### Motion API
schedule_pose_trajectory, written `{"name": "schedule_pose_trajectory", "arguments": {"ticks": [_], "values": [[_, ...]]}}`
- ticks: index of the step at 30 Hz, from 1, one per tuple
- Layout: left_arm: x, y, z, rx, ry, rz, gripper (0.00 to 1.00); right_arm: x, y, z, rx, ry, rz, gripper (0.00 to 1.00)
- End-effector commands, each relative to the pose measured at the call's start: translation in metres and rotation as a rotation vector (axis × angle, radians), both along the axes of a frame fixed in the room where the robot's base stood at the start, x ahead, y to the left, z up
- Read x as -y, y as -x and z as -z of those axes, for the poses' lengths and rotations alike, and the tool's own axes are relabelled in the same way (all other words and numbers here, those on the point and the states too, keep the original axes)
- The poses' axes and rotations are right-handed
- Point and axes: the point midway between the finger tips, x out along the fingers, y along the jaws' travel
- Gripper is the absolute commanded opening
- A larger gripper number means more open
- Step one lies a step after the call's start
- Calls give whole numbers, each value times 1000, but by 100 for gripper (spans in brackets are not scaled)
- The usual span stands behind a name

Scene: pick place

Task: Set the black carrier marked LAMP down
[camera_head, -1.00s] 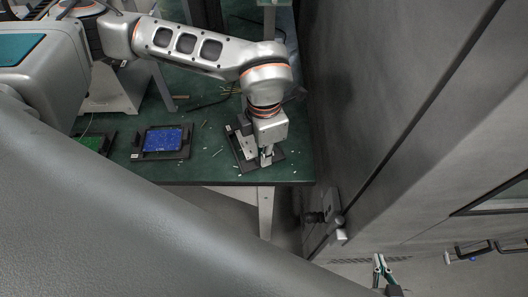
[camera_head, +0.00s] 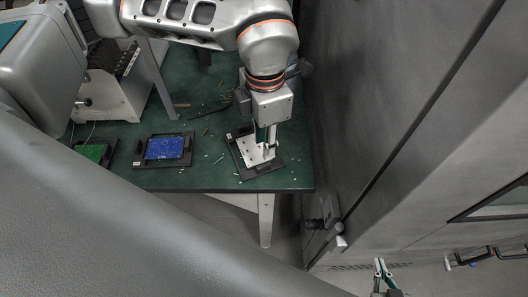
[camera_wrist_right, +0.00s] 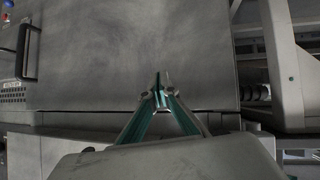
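A black carrier (camera_head: 270,171) with a pale, white-silver plate in it lies flat on the green table near its front right corner. Its marking is too small to read. My left gripper (camera_head: 268,152) points down over the carrier's right part, its fingertips close to the plate. From this angle I cannot tell whether the fingers touch the carrier or how far apart they are. My right gripper (camera_head: 379,266) is low at the right, far from the table. In the right wrist view its fingertips (camera_wrist_right: 162,91) are nearly together with nothing between them.
A black carrier with a blue board (camera_head: 165,148) and another with a green board (camera_head: 93,151) lie to the left on the table (camera_head: 213,179). Small pale scraps are scattered around. A tall grey cabinet (camera_head: 400,110) stands close on the right.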

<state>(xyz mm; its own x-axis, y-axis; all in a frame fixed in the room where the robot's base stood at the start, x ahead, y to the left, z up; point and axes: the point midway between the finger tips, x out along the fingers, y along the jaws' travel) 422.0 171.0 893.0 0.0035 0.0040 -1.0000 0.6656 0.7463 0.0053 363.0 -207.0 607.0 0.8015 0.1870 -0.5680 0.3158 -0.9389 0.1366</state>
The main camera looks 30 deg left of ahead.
Motion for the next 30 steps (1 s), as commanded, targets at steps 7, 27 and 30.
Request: {"name": "schedule_pose_trajectory", "arguments": {"ticks": [7, 27, 30], "values": [[0, 0, -31, 1, -1, 0, 26, -1, 1, 0, -3, -2, 0, 0], [0, 0, -36, -1, -1, 0, 26, 0, 8, 5, -16, -1, 0, 0], [0, 0, -36, -1, -1, 0, 26, 1, 4, 2, -8, 0, 2, 0]]}}
